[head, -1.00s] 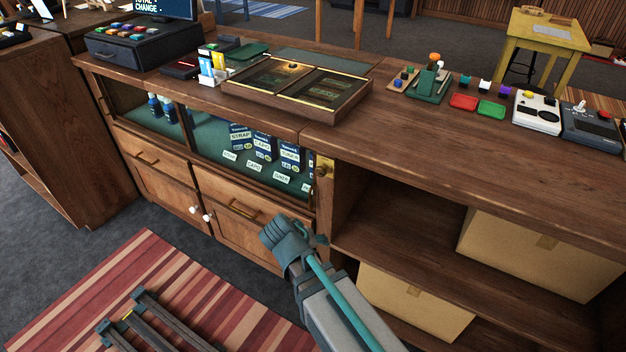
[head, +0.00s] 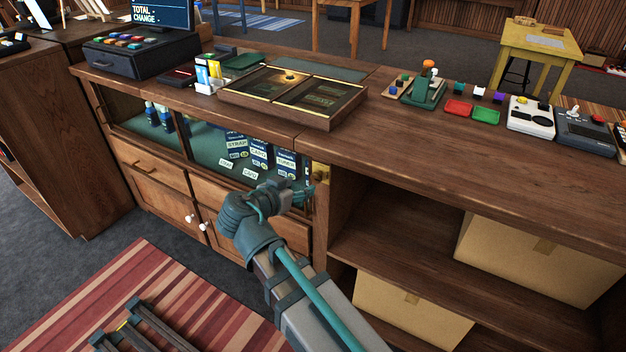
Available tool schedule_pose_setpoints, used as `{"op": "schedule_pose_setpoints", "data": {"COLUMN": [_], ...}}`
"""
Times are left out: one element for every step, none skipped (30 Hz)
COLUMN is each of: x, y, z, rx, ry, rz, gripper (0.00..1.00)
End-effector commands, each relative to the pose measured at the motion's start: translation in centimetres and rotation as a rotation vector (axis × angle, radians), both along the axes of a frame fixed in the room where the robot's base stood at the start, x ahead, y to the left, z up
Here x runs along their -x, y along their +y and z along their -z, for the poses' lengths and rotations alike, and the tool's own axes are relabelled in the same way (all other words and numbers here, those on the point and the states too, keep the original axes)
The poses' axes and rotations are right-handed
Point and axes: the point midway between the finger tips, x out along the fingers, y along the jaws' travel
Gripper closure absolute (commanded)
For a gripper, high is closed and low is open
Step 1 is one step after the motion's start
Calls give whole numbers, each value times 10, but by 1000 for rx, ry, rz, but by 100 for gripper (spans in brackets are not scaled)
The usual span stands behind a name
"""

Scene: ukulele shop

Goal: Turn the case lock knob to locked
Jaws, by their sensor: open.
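The case lock is a small brass plate with a knob (head: 320,175) on the post at the right end of the glass display case (head: 215,150). My gripper (head: 308,189) is in front of the case's right end, with its tip close to the lock. It is open. Whether its fingers touch the knob or stand around it cannot be told at this size. The gripper hides part of the lock's lower side and some of the glass front. The knob's turned position is too small to read.
Open shelves with cardboard boxes (head: 405,308) lie right of the lock. A drawer with a brass handle and cupboard doors with white knobs (head: 190,218) sit below the case. The wooden countertop (head: 440,145) above carries a framed display box (head: 293,95) and small gadgets.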

Motion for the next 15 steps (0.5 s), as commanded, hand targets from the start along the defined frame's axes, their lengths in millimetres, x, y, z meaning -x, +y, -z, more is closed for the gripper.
{"op": "schedule_pose_setpoints", "data": {"x": [-7, -12, -18, -22, -27, -32, -37, -41, -46, -49, -53, -57, -60, -62, -65], "y": [-4, -6, -9, -12, -14, -17, -19, -21, -24, -26, -28, -30, -31, -33, -35], "z": [3, 5, 8, 10, 12, 15, 17, 18, 21, 23, 25, 26, 28, 29, 30], "rx": [1, 1, 2, 2, 2, 2, 2, 2, 2, 2, 2, 1, 1, 1, 1], "ry": [1, 2, 2, 2, 2, 3, 3, 3, 3, 3, 3, 3, 3, 3, 3], "rz": [3, 2, 3, 3, 3, 3, 3, 2, 2, 2, 2, 0, 0, 1, 1], "gripper": [42, 42, 42, 42, 42, 42, 42, 42, 42, 42, 42, 42, 42, 42, 42]}}
